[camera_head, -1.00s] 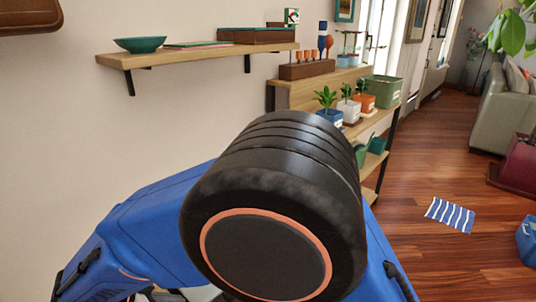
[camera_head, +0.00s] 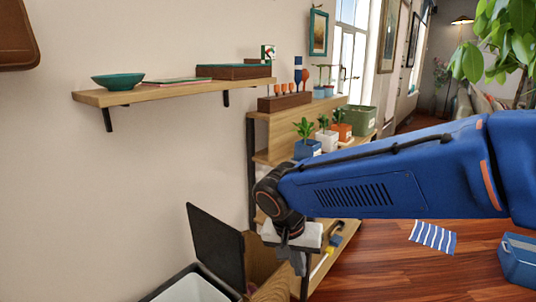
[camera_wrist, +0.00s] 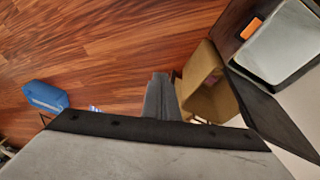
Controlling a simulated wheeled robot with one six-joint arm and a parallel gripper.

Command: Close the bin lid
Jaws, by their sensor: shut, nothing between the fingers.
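The bin (camera_head: 190,286) stands at the lower left of the head view, its pale inside showing and its lower part cut off by the frame. Its dark lid (camera_head: 216,243) is up, tilted near the wall. In the wrist view the bin's pale opening (camera_wrist: 288,42) is at the upper right, with the dark lid (camera_wrist: 268,112) below it. My gripper (camera_head: 297,262) hangs pointing down, to the right of the lid and apart from it. In the wrist view its fingers (camera_wrist: 160,84) are together and empty.
A cardboard box (camera_head: 262,254) stands between the lid and my gripper. A wooden shelf unit (camera_head: 300,97) with potted plants is behind, and a wall shelf (camera_head: 165,92) is above. A striped cloth (camera_head: 433,236) and a blue bin (camera_head: 519,258) lie on the open floor at right.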

